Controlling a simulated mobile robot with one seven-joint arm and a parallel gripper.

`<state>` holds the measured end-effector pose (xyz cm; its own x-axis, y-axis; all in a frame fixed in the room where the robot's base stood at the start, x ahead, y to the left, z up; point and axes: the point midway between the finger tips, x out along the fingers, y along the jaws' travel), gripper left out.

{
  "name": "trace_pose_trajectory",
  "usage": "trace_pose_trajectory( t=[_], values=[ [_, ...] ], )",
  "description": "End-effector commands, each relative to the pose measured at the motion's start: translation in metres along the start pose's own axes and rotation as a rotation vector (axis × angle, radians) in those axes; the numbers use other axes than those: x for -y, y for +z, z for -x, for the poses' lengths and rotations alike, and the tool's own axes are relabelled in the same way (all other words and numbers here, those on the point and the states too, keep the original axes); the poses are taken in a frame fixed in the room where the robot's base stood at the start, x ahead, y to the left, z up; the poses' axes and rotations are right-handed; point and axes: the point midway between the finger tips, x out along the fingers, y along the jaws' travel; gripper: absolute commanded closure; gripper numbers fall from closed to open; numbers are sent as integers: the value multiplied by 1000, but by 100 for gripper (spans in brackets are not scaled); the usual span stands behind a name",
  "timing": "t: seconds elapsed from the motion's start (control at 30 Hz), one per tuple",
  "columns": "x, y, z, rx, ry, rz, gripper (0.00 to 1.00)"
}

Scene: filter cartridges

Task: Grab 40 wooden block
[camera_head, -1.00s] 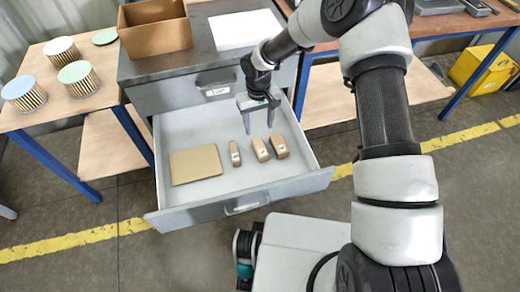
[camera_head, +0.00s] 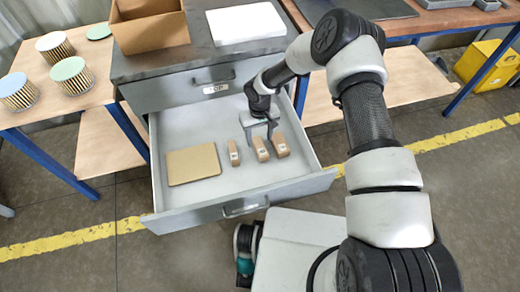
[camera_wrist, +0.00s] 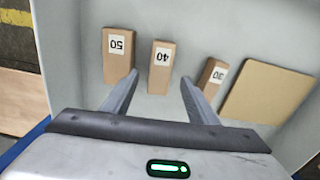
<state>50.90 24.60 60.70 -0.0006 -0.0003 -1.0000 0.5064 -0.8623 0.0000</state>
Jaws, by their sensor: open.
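The wooden block labelled 40 (camera_wrist: 161,75) is the middle one of three blocks in the open drawer. It is also in the head view (camera_head: 261,149). My gripper (camera_wrist: 159,78) is open and empty, its fingers pointing at the 40 block, with one fingertip on each side of it in the wrist view. I cannot tell how far the fingertips are above the drawer floor. In the head view my gripper (camera_head: 261,131) is over the back part of the drawer, just behind the blocks.
The 50 block (camera_wrist: 118,55) and the 30 block (camera_wrist: 208,82) stand on either side with narrow gaps. A flat brown board (camera_head: 193,164) lies in the drawer's left part. The drawer (camera_head: 270,195) has raised walls. A cardboard box (camera_head: 150,28) sits on top of the cabinet.

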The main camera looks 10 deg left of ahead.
Motion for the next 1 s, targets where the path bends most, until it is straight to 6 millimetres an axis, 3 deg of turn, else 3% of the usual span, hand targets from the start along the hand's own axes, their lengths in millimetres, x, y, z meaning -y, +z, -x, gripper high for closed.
trace_pose_trajectory(
  t=[0.17,0.4,0.73,0.77,1.0],
  values=[
    [0,1,-12,1,-1,-1,47],
    [0,6,-48,1,-1,-2,47],
    [0,5,-56,-1,1,-2,47],
    [0,5,-56,-1,0,-2,49],
    [0,5,-55,-1,0,-2,89]
  ],
)
